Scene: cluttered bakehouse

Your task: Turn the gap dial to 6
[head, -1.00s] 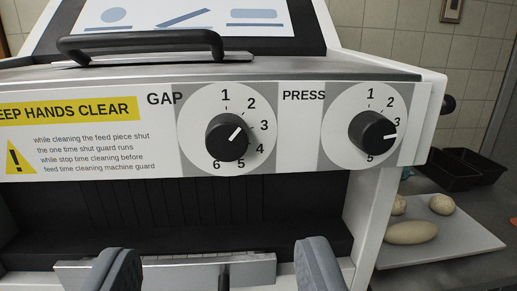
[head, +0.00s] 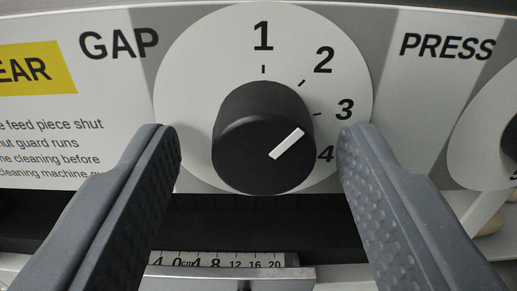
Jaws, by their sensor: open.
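The gap dial is a black round knob (head: 250,120) with a white pointer line, on a pale disc (head: 190,70) under the word GAP. The knob juts towards me, so the exact reading is hard to tell. Marks 1 to 4 show; 5 and 6 are hidden behind the knob. My gripper (head: 258,135) is open, one grey finger left and one right of the knob, with visible gaps on both sides. It holds nothing.
The PRESS dial's disc (head: 480,125) is cut off at the right edge. A yellow warning label (head: 35,68) is at the left. Below the panel are a dark opening and a metal scale (head: 220,262) with numbers.

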